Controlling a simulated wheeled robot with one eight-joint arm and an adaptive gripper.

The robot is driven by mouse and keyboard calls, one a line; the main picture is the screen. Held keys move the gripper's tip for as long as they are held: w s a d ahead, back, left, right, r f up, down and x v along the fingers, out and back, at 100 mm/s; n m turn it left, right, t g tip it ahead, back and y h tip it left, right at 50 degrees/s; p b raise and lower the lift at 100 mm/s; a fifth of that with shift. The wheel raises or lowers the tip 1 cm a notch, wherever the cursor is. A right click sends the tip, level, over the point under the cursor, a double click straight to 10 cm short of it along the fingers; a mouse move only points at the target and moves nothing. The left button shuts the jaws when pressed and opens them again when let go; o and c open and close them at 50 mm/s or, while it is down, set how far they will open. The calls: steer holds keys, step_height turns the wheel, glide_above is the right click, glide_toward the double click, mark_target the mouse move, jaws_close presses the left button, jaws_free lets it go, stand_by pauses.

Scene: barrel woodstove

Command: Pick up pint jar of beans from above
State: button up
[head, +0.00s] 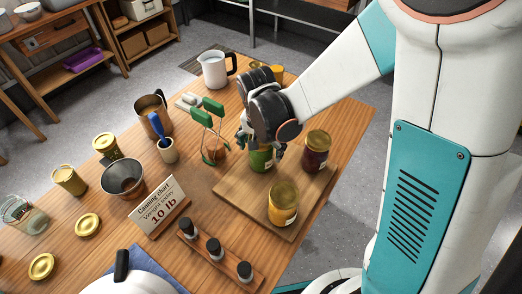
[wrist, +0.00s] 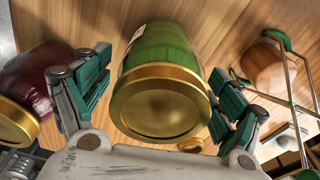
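The jar of beans (wrist: 163,75) has green contents and a gold lid. It stands upright on a wooden board (head: 231,196), and the head view shows its green side (head: 261,160) below my gripper (head: 260,147). My gripper is over the jar from above. In the wrist view, the teal fingers of my gripper (wrist: 163,92) are spread on both sides of the jar, with a visible gap on the left and a narrower one on the right. The lid faces the camera. The head view hides the jar's top behind my wrist.
A dark red jar (head: 316,150) and a yellow jar (head: 283,202) stand close by on the same board. A green-handled jar lifter (head: 213,131) stands just left of my gripper. A canning chart sign (head: 160,203) and a rack with dark knobs (head: 214,250) are in front.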

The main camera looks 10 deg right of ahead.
steer(key=c, duration=1.1)
steer(key=shift+r+p, duration=0.5)
steer(key=shift+r, duration=0.3)
steer(key=shift+r, duration=0.1)
steer(key=shift+r+p, duration=2)
steer(key=shift+r, duration=0.65)
